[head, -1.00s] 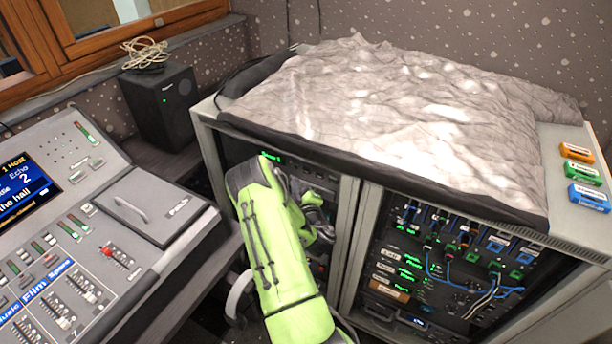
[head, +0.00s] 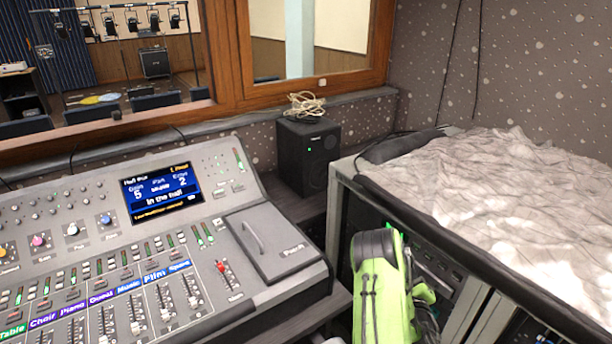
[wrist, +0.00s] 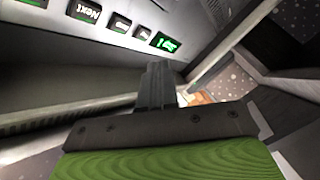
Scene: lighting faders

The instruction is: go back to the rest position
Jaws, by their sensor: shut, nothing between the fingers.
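My green-sleeved arm (head: 380,300) stands at the lower right in the head view, in front of the equipment rack. The fingers are hidden behind the arm there. In the wrist view my gripper (wrist: 156,80) is shut, its dark fingers together and empty. Beyond the fingertips is a pale panel with a row of dark buttons (wrist: 118,23) and a green-lit one (wrist: 164,42). I cannot tell whether the fingers touch anything; they appear apart from the buttons.
The lighting console (head: 140,235) with its faders and blue screen (head: 163,195) fills the left. A black speaker (head: 308,155) stands at the back. The rack (head: 340,215) at right carries a crumpled grey cloth (head: 500,200). A wooden window frame (head: 240,60) is behind.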

